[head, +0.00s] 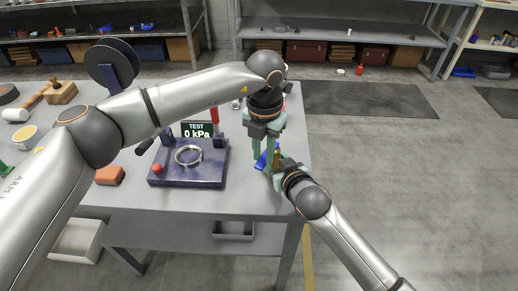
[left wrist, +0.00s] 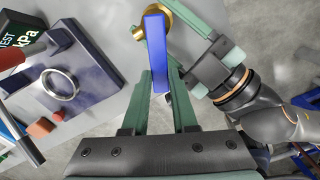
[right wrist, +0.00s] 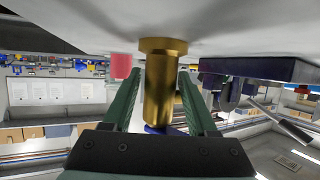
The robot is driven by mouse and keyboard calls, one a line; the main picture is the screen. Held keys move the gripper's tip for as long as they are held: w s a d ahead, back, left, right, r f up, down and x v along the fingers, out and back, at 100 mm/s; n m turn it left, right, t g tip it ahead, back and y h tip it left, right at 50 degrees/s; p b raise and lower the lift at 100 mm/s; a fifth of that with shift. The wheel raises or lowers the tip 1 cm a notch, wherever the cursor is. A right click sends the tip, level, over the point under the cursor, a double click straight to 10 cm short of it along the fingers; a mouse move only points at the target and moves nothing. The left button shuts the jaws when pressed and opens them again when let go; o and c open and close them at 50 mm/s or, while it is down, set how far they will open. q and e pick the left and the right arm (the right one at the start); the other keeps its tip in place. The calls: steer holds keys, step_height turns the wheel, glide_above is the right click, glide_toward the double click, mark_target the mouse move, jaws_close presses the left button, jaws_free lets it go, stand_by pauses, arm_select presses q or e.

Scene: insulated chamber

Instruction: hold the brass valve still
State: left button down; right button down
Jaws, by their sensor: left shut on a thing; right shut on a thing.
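The brass valve (head: 276,156) is at the right end of the grey bench, with a blue lever handle (head: 261,160). In the left wrist view, the blue handle (left wrist: 158,50) runs from the round brass part (left wrist: 139,33) between my left fingers. My left gripper (head: 264,144) points down from above and is shut on the blue handle. My right gripper (head: 281,163) comes in from the front right and is shut on the brass body. In the right wrist view, the brass body (right wrist: 163,88) stands between the green fingers, its wider flange at the top of the picture.
A dark blue test stand (head: 190,172) with a metal ring, a red button and a "0 kPa" display stands left of the valve. An orange block (head: 110,175) and a black reel (head: 111,64) are farther left. The bench's right edge is close; floor beyond is clear.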

arm_select(q)
steer(key=shift+s+d+f+n, duration=0.1)
steer(key=shift+s+d+n, duration=0.2)
steer(key=shift+d+n, duration=0.25)
steer(key=c, duration=0.7)
jaws_free()
